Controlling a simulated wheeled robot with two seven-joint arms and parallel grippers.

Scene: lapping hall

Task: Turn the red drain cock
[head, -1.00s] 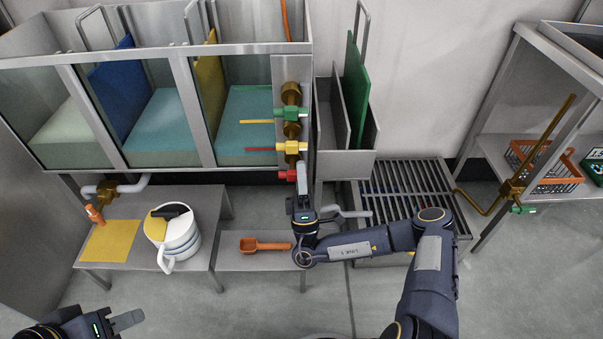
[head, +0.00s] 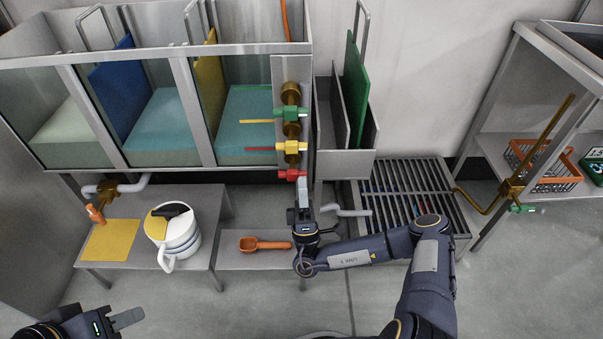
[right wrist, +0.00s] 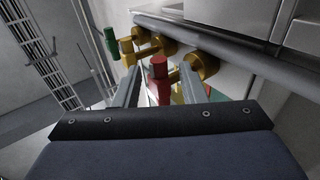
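The red drain cock (head: 291,174) is the lowest of the coloured cocks on the brass fittings at the tank's right end. In the right wrist view its red handle (right wrist: 159,80) stands between my two fingers, with a gap on each side. My right gripper (head: 301,180) is just below the cock in the head view; its fingers (right wrist: 157,88) are open and hold nothing. Whether the fingertips reach past the handle is hard to tell. My left gripper (head: 128,319) is at the lower left, away from the tank, and its opening is unclear.
A yellow cock (head: 291,147) and a green cock (head: 290,113) sit above the red one. A low bench holds a white jug (head: 178,240); an orange scoop (head: 264,244) lies on a lower bench. A floor grate (head: 415,195) is at the right.

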